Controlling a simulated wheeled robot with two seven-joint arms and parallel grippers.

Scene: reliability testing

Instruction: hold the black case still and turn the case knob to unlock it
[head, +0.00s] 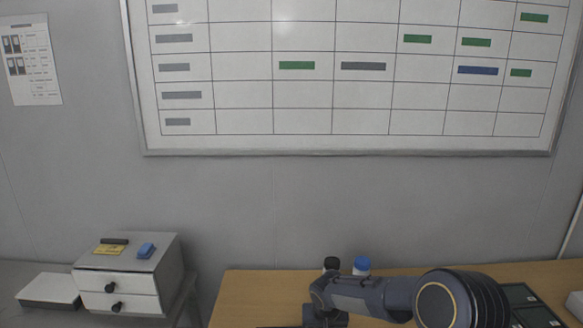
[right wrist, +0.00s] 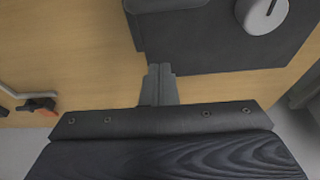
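The black case (right wrist: 195,58) lies on the wooden table in the right wrist view, cut off by the top edge. A round light grey knob (right wrist: 258,14) with a dark slot sits on its top at the upper right. My right gripper (right wrist: 159,68) has its two fingers side by side with almost no gap. The fingertips overlap the case's near left corner in the picture, away from the knob. I cannot tell whether they touch it. In the head view my right arm reaches in from the right, low over the table. My left gripper is in neither view.
The table (head: 250,295) holds a blue-capped bottle (head: 361,266) and a black-capped bottle (head: 331,265) behind my arm. Dark panels (head: 530,305) lie at the right. A small drawer unit (head: 130,275) stands at left. An orange and black tool (right wrist: 38,105) lies left of my right gripper.

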